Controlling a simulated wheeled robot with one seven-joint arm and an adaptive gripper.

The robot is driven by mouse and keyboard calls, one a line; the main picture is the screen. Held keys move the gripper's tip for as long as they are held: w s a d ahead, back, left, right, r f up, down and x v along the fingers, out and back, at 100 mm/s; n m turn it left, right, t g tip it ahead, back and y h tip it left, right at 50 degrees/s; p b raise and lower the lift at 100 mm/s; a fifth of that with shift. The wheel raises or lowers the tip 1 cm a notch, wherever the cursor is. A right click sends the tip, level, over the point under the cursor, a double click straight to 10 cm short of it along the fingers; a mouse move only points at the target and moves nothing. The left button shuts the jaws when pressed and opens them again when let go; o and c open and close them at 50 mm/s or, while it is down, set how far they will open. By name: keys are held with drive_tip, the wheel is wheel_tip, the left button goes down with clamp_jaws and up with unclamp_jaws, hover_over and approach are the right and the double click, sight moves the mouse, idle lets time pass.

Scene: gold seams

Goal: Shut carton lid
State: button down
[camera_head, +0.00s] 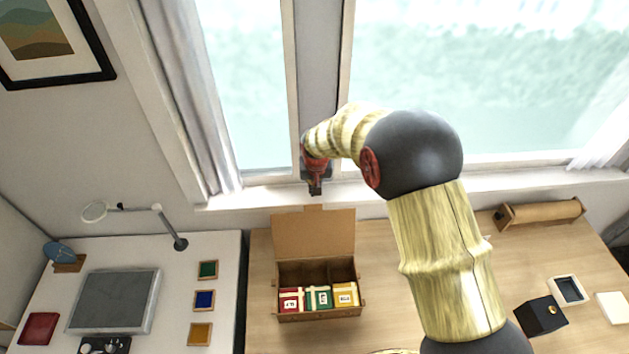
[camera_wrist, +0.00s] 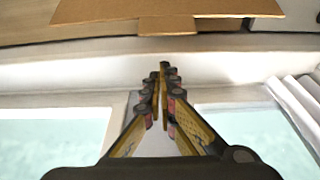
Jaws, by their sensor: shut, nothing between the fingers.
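An open cardboard carton (camera_head: 318,318) stands on the wooden table, with its lid (camera_head: 313,233) raised at the back edge. Inside the carton's front row are a red box (camera_head: 291,301), a green box (camera_head: 319,299) and a yellow box (camera_head: 345,296); the compartments behind them look empty. My gripper (camera_head: 316,190) is in front of the window, just beyond the lid's top edge in the head view, apart from it. In the wrist view my gripper (camera_wrist: 162,70) is shut and empty, and the lid (camera_wrist: 165,12) with its tab shows at the top.
A white desk on the left holds a lamp (camera_head: 168,228), a grey tray (camera_head: 113,300) and several coloured tiles. On the wooden table's right are a paper roll (camera_head: 541,212), a black box (camera_head: 540,316) and a small frame (camera_head: 568,290). The window sill (camera_head: 250,196) runs behind.

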drive_tip(key=shift+s+p, duration=0.45)
drive_tip(key=shift+s, duration=1.1)
drive_tip(key=shift+s, duration=0.1)
drive_tip(key=shift+b, duration=0.4)
